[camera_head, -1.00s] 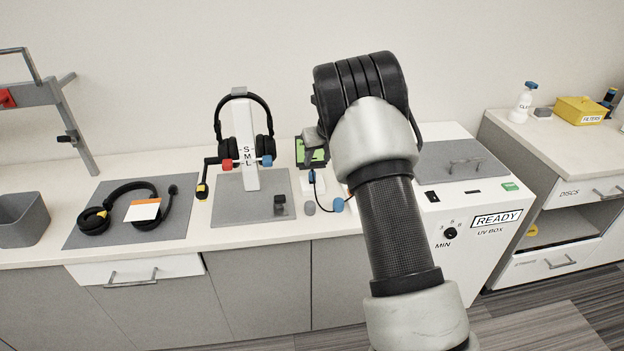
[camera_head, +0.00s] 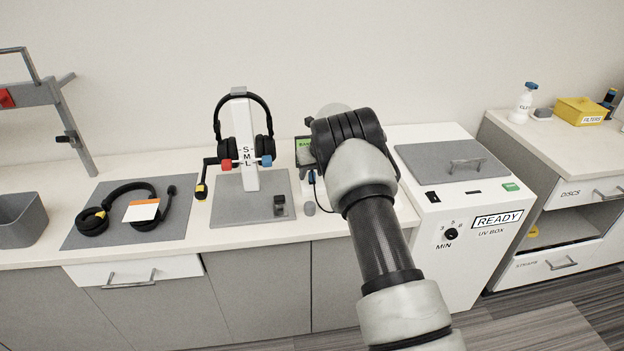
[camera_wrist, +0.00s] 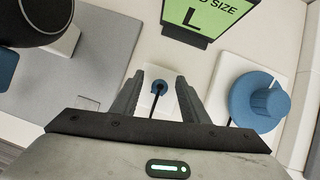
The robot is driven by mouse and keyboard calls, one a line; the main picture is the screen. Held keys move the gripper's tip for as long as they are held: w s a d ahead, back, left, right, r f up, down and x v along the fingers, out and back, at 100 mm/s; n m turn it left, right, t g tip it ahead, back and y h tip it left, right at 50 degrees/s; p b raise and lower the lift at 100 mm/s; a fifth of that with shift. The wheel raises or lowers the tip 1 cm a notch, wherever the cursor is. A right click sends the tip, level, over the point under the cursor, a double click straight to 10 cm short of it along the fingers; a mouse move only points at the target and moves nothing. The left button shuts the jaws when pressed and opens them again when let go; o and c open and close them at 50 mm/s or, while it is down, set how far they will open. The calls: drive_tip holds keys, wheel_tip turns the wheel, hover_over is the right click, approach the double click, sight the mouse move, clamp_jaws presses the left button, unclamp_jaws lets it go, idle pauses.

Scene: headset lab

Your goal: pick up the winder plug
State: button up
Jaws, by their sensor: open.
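A larger round blue knob (camera_wrist: 257,101) sits on a white block right of the fingers.
A green screen (camera_wrist: 214,12) reading size L stands behind the plate. A headset stand (camera_head: 250,209) is to the left, with headphones hanging on it. A second headset (camera_head: 125,208) lies on a grey mat. The white UV box (camera_head: 484,221) is to the right.

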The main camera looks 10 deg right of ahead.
sight(312, 171)
clamp_jaws()
drive_tip(key=shift+r+p, duration=0.6)
drive_tip(key=shift+r, duration=4.45)
